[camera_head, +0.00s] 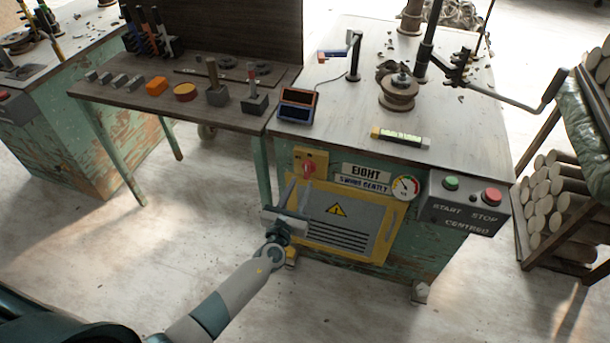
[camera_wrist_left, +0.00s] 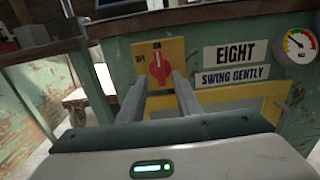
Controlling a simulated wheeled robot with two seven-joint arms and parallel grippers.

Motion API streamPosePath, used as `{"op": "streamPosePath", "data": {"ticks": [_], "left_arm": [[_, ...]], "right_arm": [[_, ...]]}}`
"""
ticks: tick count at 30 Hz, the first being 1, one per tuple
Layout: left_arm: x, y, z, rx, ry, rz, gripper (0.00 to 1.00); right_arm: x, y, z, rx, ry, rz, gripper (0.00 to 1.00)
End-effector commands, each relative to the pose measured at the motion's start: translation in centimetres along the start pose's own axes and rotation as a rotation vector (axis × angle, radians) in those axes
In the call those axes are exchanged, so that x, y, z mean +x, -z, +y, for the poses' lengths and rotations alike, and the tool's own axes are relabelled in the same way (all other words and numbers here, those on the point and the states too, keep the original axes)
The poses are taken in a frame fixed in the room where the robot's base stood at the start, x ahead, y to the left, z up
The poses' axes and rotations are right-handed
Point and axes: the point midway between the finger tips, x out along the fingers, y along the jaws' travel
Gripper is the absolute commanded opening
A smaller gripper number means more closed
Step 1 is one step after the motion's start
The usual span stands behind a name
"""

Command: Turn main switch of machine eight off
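Machine eight (camera_head: 440,140) is a worn green cabinet with a grey top and an "EIGHT" sign (camera_head: 367,172). Its main switch (camera_head: 309,167) is a red rotary knob on a yellow plate at the upper left of the front. In the left wrist view the red knob (camera_wrist_left: 158,66) stands about upright; the small marks around it are hard to read. My left gripper (camera_head: 298,187) is open in front of the plate. In the left wrist view its fingers (camera_wrist_left: 159,78) point at the knob, one on each side below it; contact cannot be told. My right gripper is not in view.
A yellow-framed vent panel (camera_head: 342,238) lies below the switch. A gauge (camera_head: 405,187) and a control box with green and red buttons (camera_head: 465,208) sit to the right. A wooden side table (camera_head: 150,101) with tools adjoins on the left. The floor in front is clear.

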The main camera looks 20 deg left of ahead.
Motion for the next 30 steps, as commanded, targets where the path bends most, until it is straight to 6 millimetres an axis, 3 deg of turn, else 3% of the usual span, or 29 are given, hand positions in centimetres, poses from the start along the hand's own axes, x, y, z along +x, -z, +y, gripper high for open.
{"op": "streamPosePath", "data": {"ticks": [3,10,24,28,30], "left_arm": [[2.1,0.0,0.0,0.0,0.0,-0.001,0.31],[4.7,0.0,-0.1,-0.001,0.0,0.0,0.31],[5.4,0.0,0.0,-0.001,0.0,0.0,0.31],[5.4,0.0,0.0,-0.001,0.0,0.0,0.0],[5.4,0.0,0.0,-0.001,0.0,0.0,0.0]], "right_arm": [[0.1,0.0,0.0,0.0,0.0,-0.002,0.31],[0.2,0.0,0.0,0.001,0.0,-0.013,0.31],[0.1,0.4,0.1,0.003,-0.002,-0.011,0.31],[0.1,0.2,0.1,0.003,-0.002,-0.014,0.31],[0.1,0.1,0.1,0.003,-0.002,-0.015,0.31]]}}
